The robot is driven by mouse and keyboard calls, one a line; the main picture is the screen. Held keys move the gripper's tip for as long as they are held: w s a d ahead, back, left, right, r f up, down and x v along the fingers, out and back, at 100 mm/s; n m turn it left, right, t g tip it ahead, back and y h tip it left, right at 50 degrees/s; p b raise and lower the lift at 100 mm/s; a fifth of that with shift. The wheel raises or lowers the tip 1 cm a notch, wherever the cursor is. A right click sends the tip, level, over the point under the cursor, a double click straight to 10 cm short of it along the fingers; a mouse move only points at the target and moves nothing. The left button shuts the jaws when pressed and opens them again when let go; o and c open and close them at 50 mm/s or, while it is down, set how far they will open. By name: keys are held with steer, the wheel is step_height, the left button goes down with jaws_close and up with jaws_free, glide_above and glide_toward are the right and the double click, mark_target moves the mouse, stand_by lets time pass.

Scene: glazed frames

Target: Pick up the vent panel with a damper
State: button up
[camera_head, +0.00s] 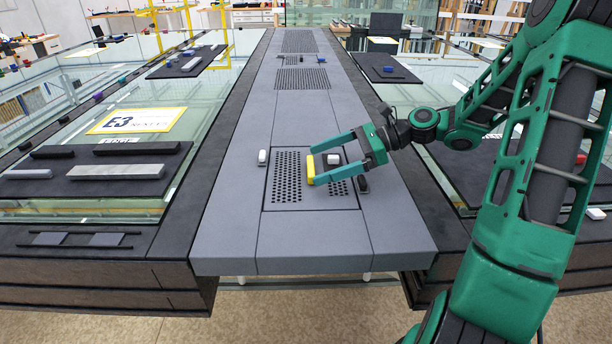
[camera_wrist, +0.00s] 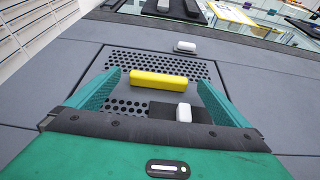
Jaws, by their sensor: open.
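The vent panel (camera_head: 285,190) is a grey perforated plate set in the grey central strip of the table. It also shows in the wrist view (camera_wrist: 125,62). A yellow bar (camera_wrist: 158,79) lies across its middle, and this bar also shows in the head view (camera_head: 311,168). A dark rectangle with a white knob (camera_wrist: 184,113), perhaps the damper, is on the panel on the side nearer my wrist. My gripper (camera_head: 315,165) is open above the panel. In the wrist view its fingertips (camera_wrist: 159,74) are either side of the bar's ends; I cannot tell whether they touch it.
A small white block (camera_head: 262,157) stands left of the panel and a dark one (camera_head: 361,184) right of it. More perforated panels (camera_head: 301,80) lie farther along the strip. Glass tables flank it; a black tray (camera_head: 95,185) with bars is on the left.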

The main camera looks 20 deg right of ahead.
steer(key=shift+x, duration=1.1)
steer(key=c, duration=1.5)
